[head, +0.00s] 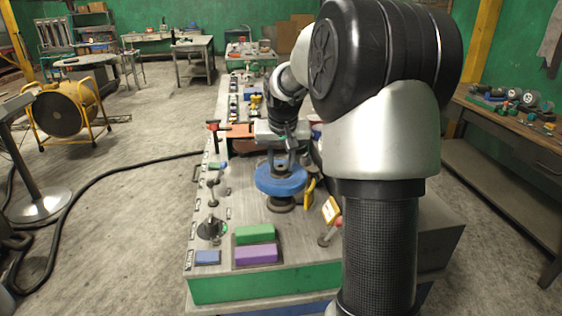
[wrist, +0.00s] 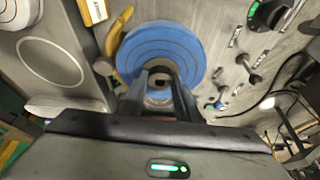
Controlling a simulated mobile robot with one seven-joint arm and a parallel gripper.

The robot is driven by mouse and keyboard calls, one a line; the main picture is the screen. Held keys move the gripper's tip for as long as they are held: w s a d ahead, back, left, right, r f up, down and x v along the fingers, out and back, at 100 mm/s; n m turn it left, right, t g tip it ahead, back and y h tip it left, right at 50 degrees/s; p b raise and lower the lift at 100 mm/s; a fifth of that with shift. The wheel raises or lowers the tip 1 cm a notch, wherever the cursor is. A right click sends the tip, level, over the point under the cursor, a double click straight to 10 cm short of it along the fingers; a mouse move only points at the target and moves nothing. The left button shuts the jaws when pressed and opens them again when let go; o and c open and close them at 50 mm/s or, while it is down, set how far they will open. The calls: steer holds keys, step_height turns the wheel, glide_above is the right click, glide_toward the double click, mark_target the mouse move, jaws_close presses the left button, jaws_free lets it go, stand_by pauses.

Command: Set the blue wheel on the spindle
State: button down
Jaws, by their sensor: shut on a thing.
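The blue wheel (head: 265,186) is held roughly level by my gripper (head: 279,163) over the bench top. In the wrist view the blue wheel (wrist: 190,45) shows as a broad ring, and the fingers of my gripper (wrist: 160,82) are shut on its grey hub. A dark round base (head: 281,205) shows just below the wheel in the head view. The wheel hides whatever stands above this base, so I cannot tell whether a spindle there enters the hub.
A green block (head: 254,233) and a purple block (head: 256,254) lie on the bench top (head: 215,240) near the front. A yellow curved handle (head: 310,190) and a yellow tag (head: 331,209) stand close right of the wheel. Knobs and levers (head: 211,228) line the left side.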

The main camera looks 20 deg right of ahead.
steer(key=shift+f+b, duration=1.1)
steer(key=shift+f, duration=0.7)
steer(key=shift+f, duration=0.15)
steer(key=c, duration=0.8)
jaws_free()
steer(key=shift+c, duration=0.2)
steer(key=shift+r+p, duration=2.75)
steer(key=shift+r, duration=1)
